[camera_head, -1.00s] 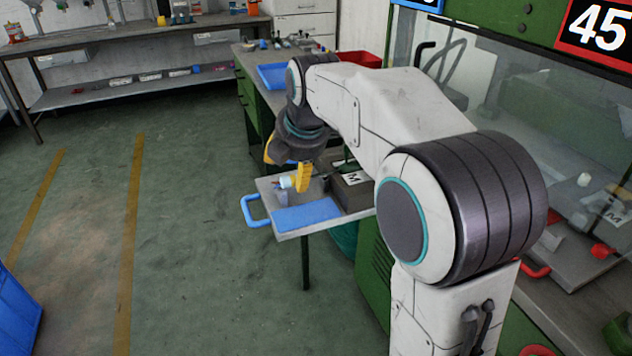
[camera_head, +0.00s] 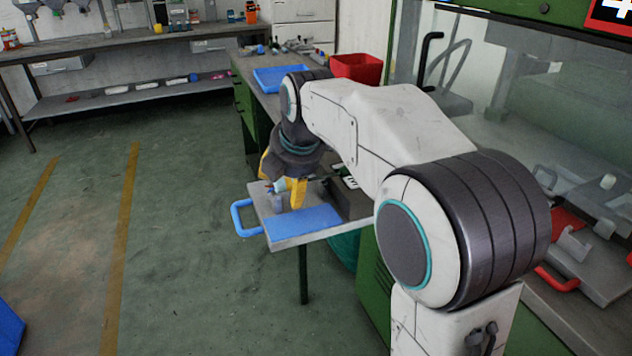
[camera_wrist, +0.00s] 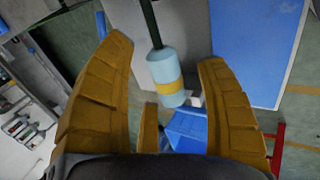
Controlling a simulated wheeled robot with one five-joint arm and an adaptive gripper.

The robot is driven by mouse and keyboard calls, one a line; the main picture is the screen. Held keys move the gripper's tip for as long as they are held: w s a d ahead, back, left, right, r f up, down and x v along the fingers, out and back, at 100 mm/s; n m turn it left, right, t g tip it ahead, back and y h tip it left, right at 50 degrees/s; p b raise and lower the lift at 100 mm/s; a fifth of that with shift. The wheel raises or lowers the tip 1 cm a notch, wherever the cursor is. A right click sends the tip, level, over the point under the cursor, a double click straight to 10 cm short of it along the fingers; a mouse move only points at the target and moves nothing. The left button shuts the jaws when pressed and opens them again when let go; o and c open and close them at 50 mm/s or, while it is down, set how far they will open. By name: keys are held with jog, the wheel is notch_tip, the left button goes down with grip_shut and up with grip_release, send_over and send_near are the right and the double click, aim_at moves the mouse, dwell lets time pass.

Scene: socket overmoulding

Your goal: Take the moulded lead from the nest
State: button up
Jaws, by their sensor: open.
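The moulded lead shows in the wrist view as a pale blue cylinder (camera_wrist: 166,72) with a yellow band and a dark green cable running up from it. My gripper (camera_wrist: 165,52) has its yellow fingers open on either side of the cylinder, with a gap at each side. In the head view my gripper (camera_head: 292,190) is low over the grey tray (camera_head: 285,241) with the blue handle, and a small pale blue part (camera_head: 280,186) shows beside a finger. The nest cannot be made out clearly behind my gripper.
A blue mat (camera_head: 318,219) covers the tray's front, and a dark block (camera_head: 349,200) stands at its right. A blue bin (camera_head: 280,79) and a red bin (camera_head: 356,69) sit on the bench behind. Open floor (camera_head: 180,240) lies to the left.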

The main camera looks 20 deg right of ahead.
jog(key=c, duration=1.3)
